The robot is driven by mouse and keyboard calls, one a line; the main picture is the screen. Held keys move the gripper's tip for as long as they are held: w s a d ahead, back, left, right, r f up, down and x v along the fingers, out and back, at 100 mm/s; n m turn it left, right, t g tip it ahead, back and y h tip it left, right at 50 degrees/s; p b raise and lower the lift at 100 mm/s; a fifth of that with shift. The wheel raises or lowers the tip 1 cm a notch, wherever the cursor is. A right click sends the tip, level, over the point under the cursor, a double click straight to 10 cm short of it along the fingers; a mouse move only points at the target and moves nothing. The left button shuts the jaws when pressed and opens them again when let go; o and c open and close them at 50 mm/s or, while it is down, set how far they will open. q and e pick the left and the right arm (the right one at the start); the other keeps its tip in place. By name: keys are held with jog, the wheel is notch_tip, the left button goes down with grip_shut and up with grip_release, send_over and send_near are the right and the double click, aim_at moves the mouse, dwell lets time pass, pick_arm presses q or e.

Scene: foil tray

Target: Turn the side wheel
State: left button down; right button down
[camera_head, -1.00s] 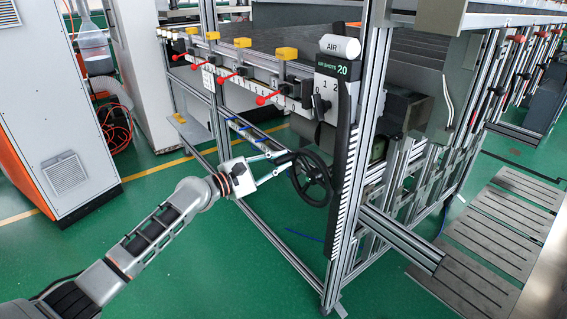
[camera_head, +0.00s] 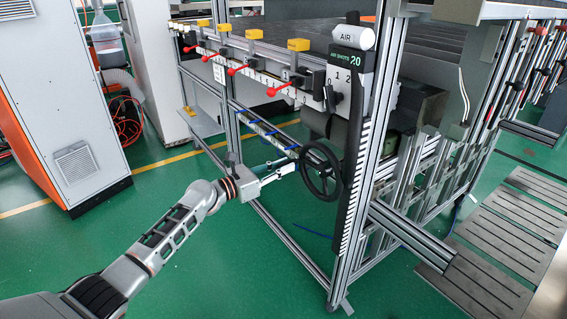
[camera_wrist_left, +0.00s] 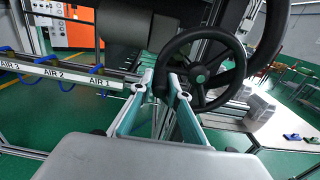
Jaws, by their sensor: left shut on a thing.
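The side wheel (camera_head: 322,172) is a black handwheel with spokes, mounted on the side of the metal frame. In the left wrist view the wheel (camera_wrist_left: 200,75) fills the upper middle, with its round hub in plain sight. My left gripper (camera_head: 297,158) comes in from the left and reaches the near left part of the rim. In the left wrist view its two fingers (camera_wrist_left: 160,84) stand on either side of the left part of the rim, shut on it. My right gripper is in neither view.
A black post with striped edge (camera_head: 352,190) and an aluminium upright stand just right of the wheel. A panel marked AIR SHOTS (camera_head: 350,75) and a row of red levers (camera_head: 237,71) sit above. A white cabinet (camera_head: 65,110) stands at left. Green floor lies open below my arm.

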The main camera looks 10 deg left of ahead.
pick_arm(q)
jog(key=shift+f+n, duration=0.75)
jog(key=shift+n, duration=0.25)
jog(key=shift+f, duration=0.15)
jog(key=c, duration=1.9)
grip_release()
jog(key=shift+s, duration=0.1)
jog(key=v, duration=1.2)
jog(key=shift+d, duration=0.1)
